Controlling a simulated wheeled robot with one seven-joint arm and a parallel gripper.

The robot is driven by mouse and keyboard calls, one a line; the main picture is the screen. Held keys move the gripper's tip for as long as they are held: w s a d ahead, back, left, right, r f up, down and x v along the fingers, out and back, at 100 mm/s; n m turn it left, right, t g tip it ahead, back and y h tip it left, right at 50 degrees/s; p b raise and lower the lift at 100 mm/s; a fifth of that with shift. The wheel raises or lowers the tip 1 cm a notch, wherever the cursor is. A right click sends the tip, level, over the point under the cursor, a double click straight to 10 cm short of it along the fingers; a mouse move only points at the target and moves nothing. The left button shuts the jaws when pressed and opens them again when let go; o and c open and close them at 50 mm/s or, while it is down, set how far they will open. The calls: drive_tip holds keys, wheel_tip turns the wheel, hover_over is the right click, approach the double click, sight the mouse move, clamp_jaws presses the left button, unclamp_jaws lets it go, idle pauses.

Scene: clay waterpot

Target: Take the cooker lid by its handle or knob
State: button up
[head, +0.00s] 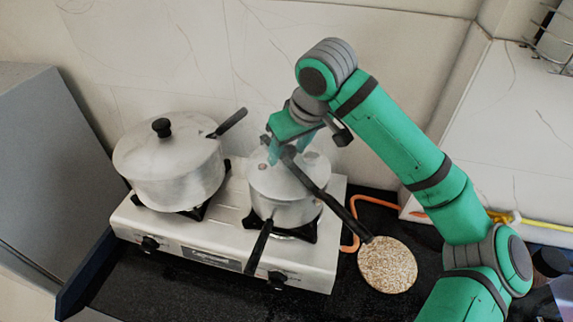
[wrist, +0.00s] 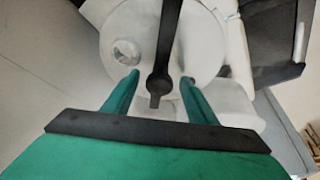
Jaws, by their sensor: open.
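The cooker (head: 282,208) is a small silver pot on the right burner. Its silver lid (head: 268,184) has a long black handle (head: 318,188) slanting down to the right across the top. The lid also shows in the wrist view (wrist: 205,45), with the dark handle (wrist: 166,40) running down the middle. My gripper (head: 287,153) is over the back of the lid. In the wrist view my gripper (wrist: 159,78) is open, with one teal finger on each side of the handle's near end and visible gaps to it. The exact height of the fingertips against the handle is hard to tell.
A larger lidded pot (head: 170,168) with a black knob stands on the left burner of the stove (head: 195,235). A black pot handle (head: 260,246) points forward from the cooker. A round speckled mat (head: 388,265) and an orange hose (head: 352,225) lie right of the stove. The wall is close behind.

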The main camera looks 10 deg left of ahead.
drive_tip(key=shift+a, duration=0.1)
clamp_jaws()
drive_tip(key=shift+r, duration=0.1)
